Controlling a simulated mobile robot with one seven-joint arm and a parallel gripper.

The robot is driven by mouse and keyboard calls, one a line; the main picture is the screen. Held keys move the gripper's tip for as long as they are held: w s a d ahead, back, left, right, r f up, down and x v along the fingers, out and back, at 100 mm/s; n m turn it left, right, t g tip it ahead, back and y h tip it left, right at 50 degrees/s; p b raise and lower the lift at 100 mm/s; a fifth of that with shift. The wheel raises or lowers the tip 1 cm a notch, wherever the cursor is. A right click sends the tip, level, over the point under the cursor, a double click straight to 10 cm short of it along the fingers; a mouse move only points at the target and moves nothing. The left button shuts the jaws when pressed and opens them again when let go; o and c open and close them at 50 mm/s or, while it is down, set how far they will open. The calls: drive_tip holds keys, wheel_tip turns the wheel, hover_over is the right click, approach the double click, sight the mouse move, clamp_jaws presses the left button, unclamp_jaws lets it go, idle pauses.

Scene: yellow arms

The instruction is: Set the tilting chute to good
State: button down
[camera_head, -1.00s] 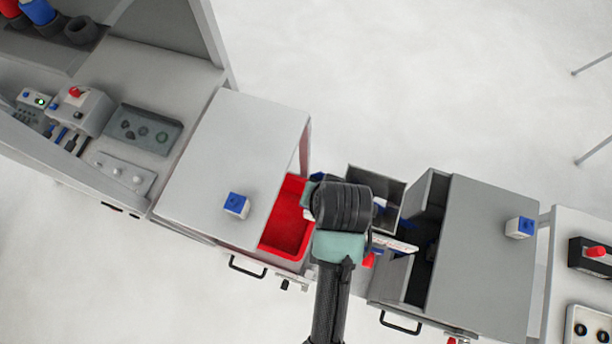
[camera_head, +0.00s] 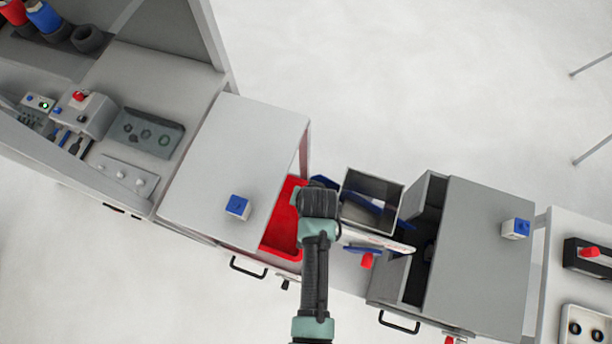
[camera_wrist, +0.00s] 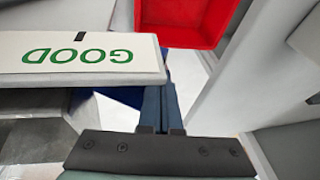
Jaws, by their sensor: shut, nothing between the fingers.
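The tilting chute (camera_head: 372,188) is an open grey box between two grey cabinets in the head view. A white plate (camera_head: 385,243) and a red knob (camera_head: 367,261) are at its front. In the wrist view the plate (camera_wrist: 25,58) reads GOOD in green, upside down. My gripper's dark blue fingers (camera_wrist: 160,95) are together and empty, close beside the plate's end; whether they touch it is unclear. In the head view my wrist hides the fingers, left of the chute. Which way the chute leans is hard to tell.
A red bin (camera_head: 283,228) lies left of my wrist; it also shows in the wrist view (camera_wrist: 185,22). The left cabinet (camera_head: 235,160) and right cabinet (camera_head: 485,250) flank the chute, each carrying a blue-and-white button box. The right cabinet's dark bin holds blue pieces.

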drive_tip(key=shift+a+f, duration=0.15)
drive_tip(key=shift+f, duration=0.1)
drive_tip(key=a+f+b, duration=0.1)
drive_tip(key=f, duration=0.1)
drive_tip(key=w+a+f+b, duration=0.1)
drive_tip(key=a+f+b, duration=0.1)
drive_tip(key=shift+f, duration=0.15)
idle(0.5)
drive_tip(key=w+a+p+v, duration=0.1)
drive_tip(key=p+v, duration=0.1)
drive_tip(key=v, duration=1.1)
drive_tip(key=shift+w+a+r, duration=0.15)
drive_tip(key=shift+a+r, duration=0.05)
drive_tip(key=shift+r, duration=0.45)
